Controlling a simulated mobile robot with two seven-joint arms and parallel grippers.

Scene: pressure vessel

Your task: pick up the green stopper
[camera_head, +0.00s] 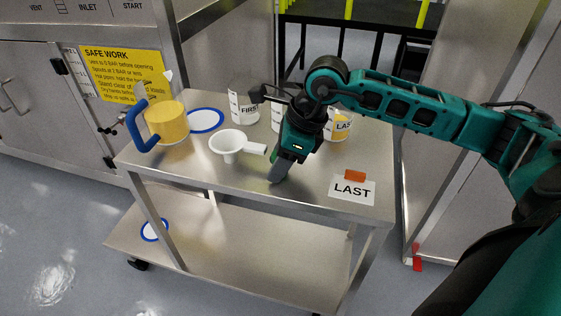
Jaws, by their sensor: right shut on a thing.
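My right gripper (278,172) points down at the front middle of the steel cart's top (232,178), to the right of the white funnel. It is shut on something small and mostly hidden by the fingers. A sliver of green shows at the fingers, which fits the green stopper (276,159), but its shape cannot be made out. The fingertips are at or just above the cart top; I cannot tell if they touch it. My left gripper is not in view.
A yellow jug (168,123) with a blue handle is at the left. Cups marked FIRST (243,108) and LAST (341,128) stand behind. A LAST card (352,191) lies at right, with an orange piece (355,175).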

